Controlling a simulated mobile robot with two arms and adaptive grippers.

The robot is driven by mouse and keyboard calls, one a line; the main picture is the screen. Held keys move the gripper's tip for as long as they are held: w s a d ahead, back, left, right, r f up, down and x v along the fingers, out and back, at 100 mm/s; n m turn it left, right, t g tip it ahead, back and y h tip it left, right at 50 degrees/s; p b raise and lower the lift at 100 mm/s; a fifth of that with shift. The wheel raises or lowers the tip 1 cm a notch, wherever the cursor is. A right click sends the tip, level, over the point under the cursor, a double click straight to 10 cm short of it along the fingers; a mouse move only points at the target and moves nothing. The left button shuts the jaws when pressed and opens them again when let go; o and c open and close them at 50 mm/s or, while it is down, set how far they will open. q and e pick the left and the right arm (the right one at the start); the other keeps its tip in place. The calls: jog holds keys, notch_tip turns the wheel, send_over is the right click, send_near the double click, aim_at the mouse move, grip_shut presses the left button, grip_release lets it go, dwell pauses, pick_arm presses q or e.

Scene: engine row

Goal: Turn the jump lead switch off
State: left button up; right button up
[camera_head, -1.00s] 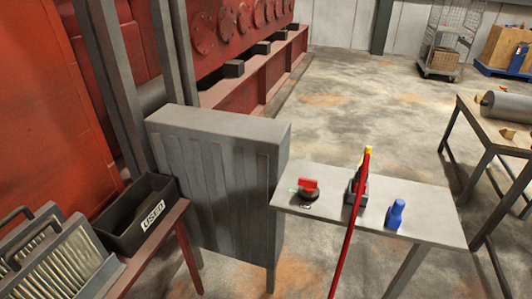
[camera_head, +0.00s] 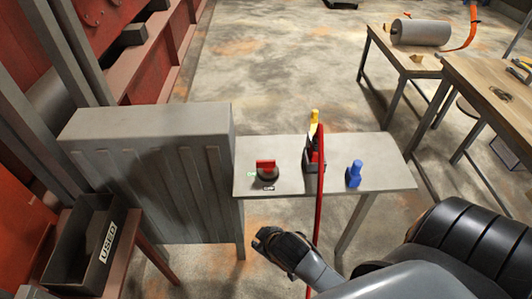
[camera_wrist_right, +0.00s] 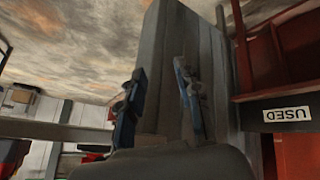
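The switch (camera_head: 266,170) has a red handle on a round black base and sits on the left part of a small grey table (camera_head: 379,148). A green label lies at its left and a white label at its front; the handle's exact setting is too small to tell. My right gripper (camera_head: 264,240) is in front of and below the table's front edge, apart from the switch. In the wrist view its two fingers (camera_wrist_right: 158,100) are spread with nothing between them. My left gripper is not in view.
A dark upright device (camera_head: 315,155) with a yellow tip and a red lead (camera_head: 320,205) hanging over the table's front stands right of the switch. A blue handle (camera_head: 354,174) stands further right. A grey cabinet (camera_head: 150,125) borders the table's left side.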

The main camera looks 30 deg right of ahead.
jog(key=w+a+r+n+t+y, duration=0.1)
jog(key=w+a+r+n+t, duration=0.2)
jog(key=w+r, duration=0.45)
jog(key=w+r+n+t+y, duration=0.1)
jog(key=w+r+n+t, duration=0.25)
jog(key=r, duration=0.65)
jog(key=w+a+r+n+t+y, duration=0.1)
jog(key=w+a+r+n+t, duration=0.15)
jog(key=w+r+t, duration=0.5)
jog(key=s+a+r+n+g+y, duration=0.2)
jog(key=a+r+n+g+y, duration=0.5)
jog(key=n, duration=0.5)
jog(key=s+a+r+n+g+y, duration=0.1)
jog(key=a+r+n+g+y, duration=0.35)
jog(key=n+y, duration=0.55)
jog(key=n+g+h+p, duration=0.2)
jog(key=n+g+h, duration=0.95)
jog(key=h, duration=0.75)
send_over(266, 161)
notch_tip(266, 161, down, 8)
jog(key=f+n+t, duration=0.1)
jog(key=t, duration=0.1)
notch_tip(266, 161, down, 13)
jog(key=p, duration=0.3)
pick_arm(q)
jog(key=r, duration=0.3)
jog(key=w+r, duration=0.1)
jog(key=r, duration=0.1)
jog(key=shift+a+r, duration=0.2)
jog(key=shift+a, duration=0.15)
